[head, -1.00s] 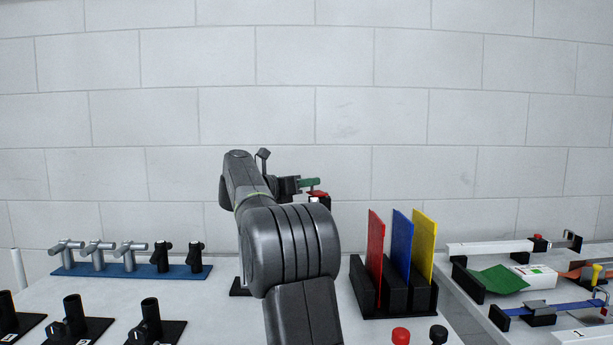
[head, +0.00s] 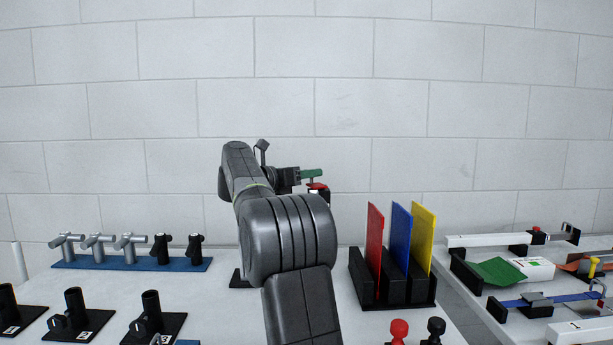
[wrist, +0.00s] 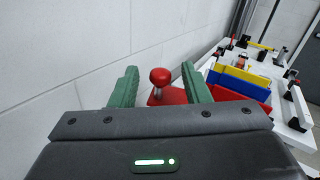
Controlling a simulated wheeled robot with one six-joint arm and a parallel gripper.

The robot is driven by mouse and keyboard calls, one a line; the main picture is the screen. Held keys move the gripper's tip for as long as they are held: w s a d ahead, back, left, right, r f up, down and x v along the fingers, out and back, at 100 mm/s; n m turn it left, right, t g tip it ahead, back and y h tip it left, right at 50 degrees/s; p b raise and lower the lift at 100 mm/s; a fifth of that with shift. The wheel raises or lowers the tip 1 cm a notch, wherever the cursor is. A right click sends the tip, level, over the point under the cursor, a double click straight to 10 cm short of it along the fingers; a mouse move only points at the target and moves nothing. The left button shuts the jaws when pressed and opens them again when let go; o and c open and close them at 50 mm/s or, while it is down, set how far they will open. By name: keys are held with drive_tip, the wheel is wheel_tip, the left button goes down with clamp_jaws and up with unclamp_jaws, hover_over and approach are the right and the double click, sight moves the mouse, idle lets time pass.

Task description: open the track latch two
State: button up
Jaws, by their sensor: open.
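My gripper (wrist: 160,70) is open, with its two green fingers apart in the wrist view. A red ball knob (wrist: 160,77) on a red base shows between the fingers, with a gap on each side. I cannot tell its depth from the fingertips. In the head view my gripper (head: 312,174) is side-on beyond my arm, near a red-topped piece (head: 318,187) that my arm partly hides. No readable label marks a track latch two. A white bar marked 1 (head: 580,330) lies on the right table, and a second white bar (head: 490,240) is farther back.
Red, blue and yellow panels (head: 400,240) stand in a black rack right of my arm. A blue strip (head: 130,264) with several valve-like handles lies at the left. Red (head: 398,328) and black knobs stand at the front. A white wall is behind.

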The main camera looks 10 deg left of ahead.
wheel_tip(320, 180, up, 10)
drive_tip(key=p, duration=0.2)
drive_tip(key=shift+f+p, duration=0.15)
drive_tip(key=shift+p, duration=0.2)
drive_tip(key=shift+d, duration=0.1)
drive_tip(key=shift+c, duration=0.2)
